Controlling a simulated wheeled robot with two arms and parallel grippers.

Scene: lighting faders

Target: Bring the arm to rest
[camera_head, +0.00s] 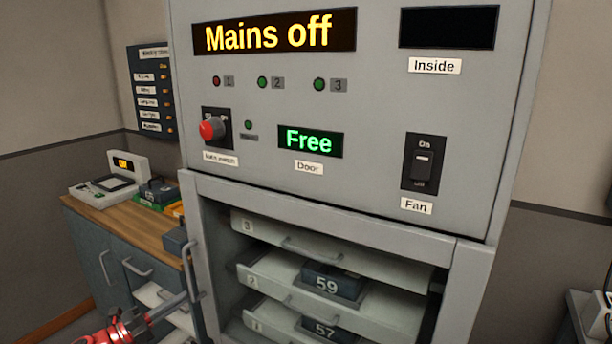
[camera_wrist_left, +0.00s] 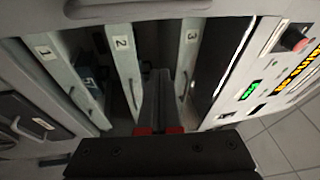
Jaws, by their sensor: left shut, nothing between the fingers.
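My left gripper (camera_head: 184,298) reaches in from the bottom left of the head view, its red wrist low in the picture. Its grey fingers are shut and empty, pointing toward the left front edge of the grey cabinet (camera_head: 365,217). In the left wrist view the shut fingers (camera_wrist_left: 160,85) stand in front of the shelves labelled 1, 2 and 3. I cannot tell whether they touch anything. My right gripper is in neither view.
The cabinet panel reads "Mains off" (camera_head: 275,34) and "Free" (camera_head: 309,141). Dark boxes marked 59 (camera_head: 333,281) and 57 (camera_head: 325,329) lie on trays 2 and 1. A vertical handle (camera_head: 189,268) stands near my fingers. A wooden-topped bench (camera_head: 135,226) is at left.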

